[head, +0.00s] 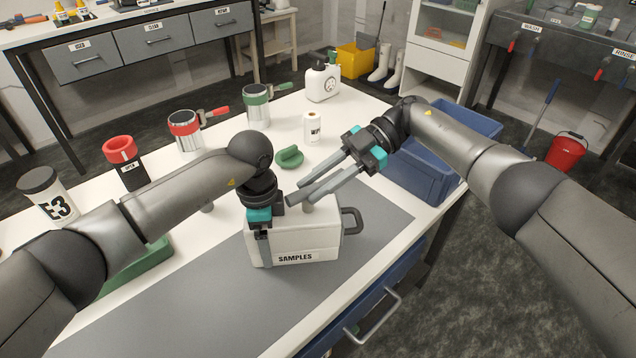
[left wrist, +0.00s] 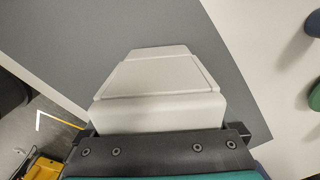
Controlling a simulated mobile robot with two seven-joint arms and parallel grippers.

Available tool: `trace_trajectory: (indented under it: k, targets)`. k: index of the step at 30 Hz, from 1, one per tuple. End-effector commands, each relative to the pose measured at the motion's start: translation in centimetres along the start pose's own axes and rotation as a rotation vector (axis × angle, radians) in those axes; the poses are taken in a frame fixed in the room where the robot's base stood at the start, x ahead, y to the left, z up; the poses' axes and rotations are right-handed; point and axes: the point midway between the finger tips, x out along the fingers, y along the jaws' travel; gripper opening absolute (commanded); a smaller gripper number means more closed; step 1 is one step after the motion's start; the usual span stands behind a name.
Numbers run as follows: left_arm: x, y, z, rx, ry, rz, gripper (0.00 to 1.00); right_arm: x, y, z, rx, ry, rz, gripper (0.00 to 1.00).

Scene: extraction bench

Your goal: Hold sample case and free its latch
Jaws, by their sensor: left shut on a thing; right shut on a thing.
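The sample case (head: 318,238), a pale box marked SAMPLES, sits on the grey mat with a dark handle (head: 352,221) on its right side. My left gripper (head: 264,240) points down at the case's left end and is shut on the case. The left wrist view shows the case (left wrist: 160,75) directly ahead of the dark gripper body. My right gripper (head: 300,196) reaches in from the upper right, its long grey fingers over the case's top. It is shut on a small grey piece (head: 308,205) there, seemingly the latch; the fingers partly hide it.
The grey mat (head: 220,305) is clear in front of the case. A blue bin (head: 425,180) is at the right under my right arm. Several canisters line the left.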

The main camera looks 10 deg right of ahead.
Motion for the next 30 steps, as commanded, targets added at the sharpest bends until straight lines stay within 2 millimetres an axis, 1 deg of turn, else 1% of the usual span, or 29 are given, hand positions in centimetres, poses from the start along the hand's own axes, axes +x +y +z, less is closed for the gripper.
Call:
trace_trajectory:
  k: [1, 10, 23, 24, 30]
  targets:
    - [-0.10, 0.15, -0.32, 0.013, 0.004, 0.002, 0.09, -0.04, 0.17, 0.31, 0.001, -0.009, 0.000, 0.00]
    - [-0.10, 0.18, -0.37, 0.015, 0.005, 0.002, 0.09, -0.07, 0.11, 0.21, -0.013, -0.001, -0.033, 0.00]
    - [-0.10, 0.18, -0.38, 0.014, 0.005, 0.002, 0.09, -0.10, 0.09, 0.15, -0.014, 0.002, -0.037, 0.00]
    - [-0.10, 0.18, -0.37, 0.013, 0.005, 0.002, 0.09, -0.10, 0.09, 0.14, -0.014, 0.002, -0.037, 0.29]
    - [-0.10, 0.12, -0.31, 0.010, 0.005, 0.001, 0.09, -0.08, 0.07, 0.07, -0.015, 0.005, -0.038, 0.51]
